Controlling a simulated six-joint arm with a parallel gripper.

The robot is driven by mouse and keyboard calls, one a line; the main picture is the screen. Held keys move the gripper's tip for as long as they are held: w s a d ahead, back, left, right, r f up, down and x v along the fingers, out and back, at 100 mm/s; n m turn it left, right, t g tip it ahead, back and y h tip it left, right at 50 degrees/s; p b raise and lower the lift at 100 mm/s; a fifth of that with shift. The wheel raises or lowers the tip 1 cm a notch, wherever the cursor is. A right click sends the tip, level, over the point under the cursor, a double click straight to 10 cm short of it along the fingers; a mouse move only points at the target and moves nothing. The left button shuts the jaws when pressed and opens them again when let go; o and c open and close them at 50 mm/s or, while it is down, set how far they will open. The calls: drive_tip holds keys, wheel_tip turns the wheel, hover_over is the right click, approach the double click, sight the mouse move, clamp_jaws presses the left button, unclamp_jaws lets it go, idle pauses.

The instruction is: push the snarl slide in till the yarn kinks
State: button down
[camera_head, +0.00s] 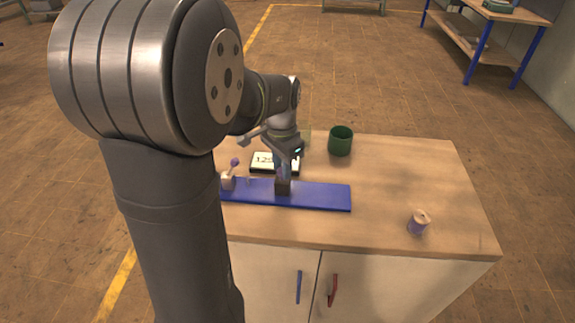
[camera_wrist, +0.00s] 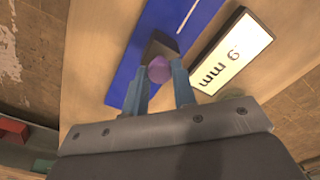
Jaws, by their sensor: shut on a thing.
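A long blue rail (camera_head: 325,196) lies on the wooden bench. A dark block, the slide (camera_head: 283,186), sits on it and also shows in the wrist view (camera_wrist: 160,46). My gripper (camera_head: 284,168) is above the slide, its fingers pointing down. In the wrist view its two fingers (camera_wrist: 160,82) stand on either side of a purple knob (camera_wrist: 170,69) on the slide and are shut on it. At the rail's left end is a pale block (camera_head: 228,182) with a purple ball on a stalk (camera_head: 234,162). I cannot make out the yarn between the blocks.
A display (camera_head: 263,162), partly hidden by my gripper, stands behind the rail; the wrist view shows "mm" on it (camera_wrist: 228,60). A green cup (camera_head: 340,141) stands behind right. A spool of purple yarn (camera_head: 418,222) stands front right. The bench's right side is mostly clear.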

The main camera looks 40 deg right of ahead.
drive_tip(key=c, duration=1.2)
unclamp_jaws()
wheel_tip(320, 180, up, 18)
drive_tip(key=shift+f, duration=0.25)
drive_tip(key=shift+f, duration=0.1)
wheel_tip(320, 180, down, 17)
drive_tip(key=shift+f, duration=0.2)
drive_tip(key=shift+s+d, duration=0.1)
